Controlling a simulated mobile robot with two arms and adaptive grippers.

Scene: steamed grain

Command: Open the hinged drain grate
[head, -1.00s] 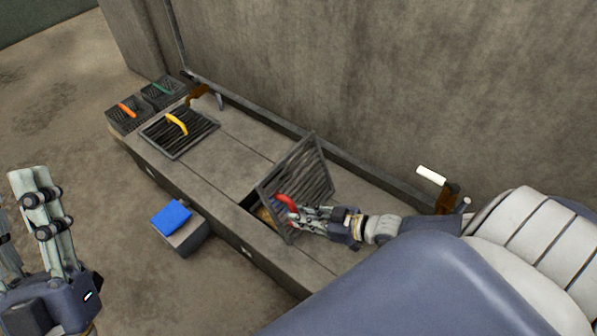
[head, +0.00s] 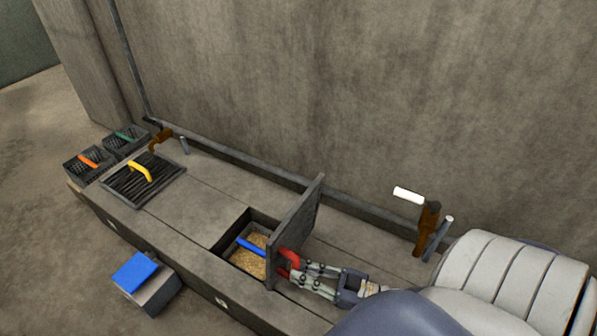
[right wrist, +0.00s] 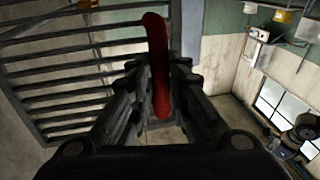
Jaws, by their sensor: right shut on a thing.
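The hinged drain grate (head: 303,222) stands up on edge, roughly upright, beside a square opening (head: 231,236) in the concrete bench. Its red handle (head: 288,258) faces my right gripper (head: 302,268), which is shut on it. In the right wrist view the red handle (right wrist: 157,70) lies between the fingers, with the bars of the grate (right wrist: 65,75) at the left. In the opening lies tan grain (head: 247,263) with a blue handle (head: 251,247) above it. My left gripper is out of the head view.
A second grate with a yellow handle (head: 141,171) lies flat farther left. Beyond it are baskets with orange (head: 89,160) and green (head: 126,135) handles. A box with a blue top (head: 135,270) stands before the bench. A tap with a white handle (head: 409,195) is near the wall.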

